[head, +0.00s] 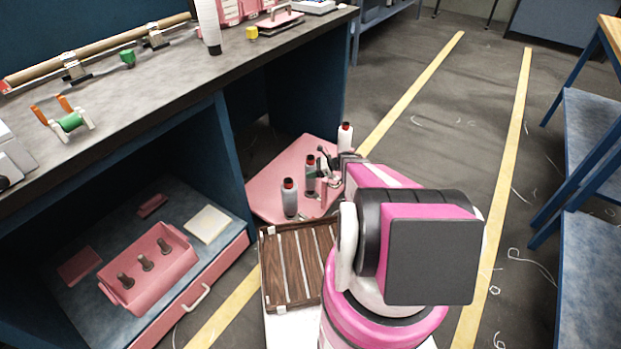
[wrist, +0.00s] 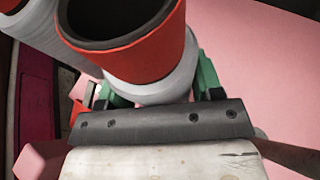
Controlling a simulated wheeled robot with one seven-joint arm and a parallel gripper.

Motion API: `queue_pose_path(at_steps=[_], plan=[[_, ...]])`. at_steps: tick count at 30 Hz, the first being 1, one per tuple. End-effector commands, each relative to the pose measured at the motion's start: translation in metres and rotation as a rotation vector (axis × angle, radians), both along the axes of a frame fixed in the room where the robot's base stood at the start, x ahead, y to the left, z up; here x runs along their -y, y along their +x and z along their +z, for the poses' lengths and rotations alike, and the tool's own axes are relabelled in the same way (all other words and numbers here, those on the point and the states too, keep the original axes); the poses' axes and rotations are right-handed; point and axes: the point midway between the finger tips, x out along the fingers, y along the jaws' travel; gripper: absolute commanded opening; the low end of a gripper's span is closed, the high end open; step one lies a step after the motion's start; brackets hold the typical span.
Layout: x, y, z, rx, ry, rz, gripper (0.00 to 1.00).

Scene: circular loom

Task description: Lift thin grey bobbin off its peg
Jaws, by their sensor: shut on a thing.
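A thin grey bobbin (head: 310,176) with a red top is on the pink board, at my gripper (head: 319,177). In the wrist view, my gripper (wrist: 157,90) has its green fingertips closed on both sides of a light grey bobbin (wrist: 165,88) with a red collar and a dark open top. It appears upright in the head view. Its lower end and any peg under it are hidden, so I cannot tell whether it is clear of its peg.
A wider grey bobbin (head: 290,200) stands to the left and a white bobbin (head: 345,137) behind, on the pink board (head: 268,188). A brown slatted tray (head: 272,262) lies in front.

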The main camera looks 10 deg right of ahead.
Motion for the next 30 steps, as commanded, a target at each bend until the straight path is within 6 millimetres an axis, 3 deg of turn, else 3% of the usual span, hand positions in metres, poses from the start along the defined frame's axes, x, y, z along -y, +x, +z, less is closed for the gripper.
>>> queue_pose_path(at_steps=[10,30], plan=[[0.000,-0.001,0.012,0.000,0.001,0.000,0.03],[0.000,-0.001,0.075,0.001,0.001,0.000,0.03]])
